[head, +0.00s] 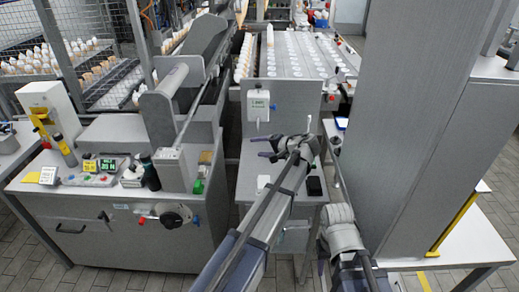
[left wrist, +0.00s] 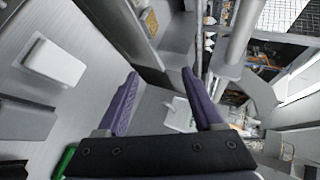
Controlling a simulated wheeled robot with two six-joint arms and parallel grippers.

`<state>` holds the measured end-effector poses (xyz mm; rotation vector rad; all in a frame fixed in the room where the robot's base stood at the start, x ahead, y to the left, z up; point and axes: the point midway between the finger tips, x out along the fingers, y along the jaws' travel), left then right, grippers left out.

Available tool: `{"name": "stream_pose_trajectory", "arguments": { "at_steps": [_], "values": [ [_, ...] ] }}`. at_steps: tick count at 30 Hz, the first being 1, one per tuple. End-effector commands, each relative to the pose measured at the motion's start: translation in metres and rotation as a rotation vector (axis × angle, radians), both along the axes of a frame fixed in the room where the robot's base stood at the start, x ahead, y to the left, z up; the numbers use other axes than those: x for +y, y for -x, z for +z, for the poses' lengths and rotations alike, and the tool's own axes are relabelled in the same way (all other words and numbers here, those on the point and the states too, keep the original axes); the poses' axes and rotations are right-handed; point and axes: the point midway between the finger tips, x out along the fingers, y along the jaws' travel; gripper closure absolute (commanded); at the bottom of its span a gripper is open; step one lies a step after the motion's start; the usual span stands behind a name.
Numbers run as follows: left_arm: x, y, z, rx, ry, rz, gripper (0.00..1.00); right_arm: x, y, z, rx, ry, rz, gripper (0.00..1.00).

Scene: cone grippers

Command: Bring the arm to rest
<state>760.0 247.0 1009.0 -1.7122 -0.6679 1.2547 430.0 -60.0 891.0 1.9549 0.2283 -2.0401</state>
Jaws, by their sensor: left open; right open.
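My left gripper (head: 262,147) is in the middle of the head view, above a small grey table, its dark purple fingers pointing left. In the left wrist view my left gripper (left wrist: 160,73) has its two fingers wide apart with nothing between them. My right arm comes up at the lower right of centre in the head view, beside the tall grey column. The end of that arm, with my right gripper (head: 341,215), is small and its fingers are hard to make out. I see nothing held there.
The small table (head: 247,168) carries a white pad (head: 263,183) and a black box (head: 314,186). A tall grey column (head: 415,120) stands close on the right. A machine bench with a green-display panel (head: 107,165) is at left. A conveyor with white cones (head: 300,55) lies behind.

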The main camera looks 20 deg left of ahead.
Motion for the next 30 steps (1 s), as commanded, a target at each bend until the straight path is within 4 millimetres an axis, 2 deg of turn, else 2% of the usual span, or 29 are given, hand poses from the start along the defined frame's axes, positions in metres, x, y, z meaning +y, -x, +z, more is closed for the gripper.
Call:
{"name": "stream_pose_trajectory", "arguments": {
  "at_steps": [11,14,17,20,24,27,30],
  "values": [
    [0.001,0.002,-0.002,0.002,0.008,0.003,0.32,0.000,0.000,0.000,0.000,0.000,0.000,0.50],
    [-0.003,0.011,-0.006,0.008,0.027,0.003,0.32,0.000,0.000,0.000,0.000,0.000,0.000,0.50],
    [-0.018,0.042,-0.022,0.035,0.110,0.007,0.32,0.000,0.000,0.000,0.000,0.000,0.000,0.50],
    [-0.046,0.093,-0.048,0.090,0.253,0.011,0.32,0.000,0.000,0.000,0.000,0.000,0.000,0.50],
    [-0.093,0.175,-0.084,0.198,0.480,0.013,0.32,0.000,0.000,0.000,0.000,0.000,0.000,0.50],
    [-0.124,0.228,-0.100,0.280,0.621,0.012,0.32,0.000,0.000,0.000,0.000,0.000,0.000,0.50],
    [-0.150,0.272,-0.110,0.353,0.735,0.008,0.32,0.000,0.000,0.000,0.000,0.000,0.000,0.50]
  ]
}}
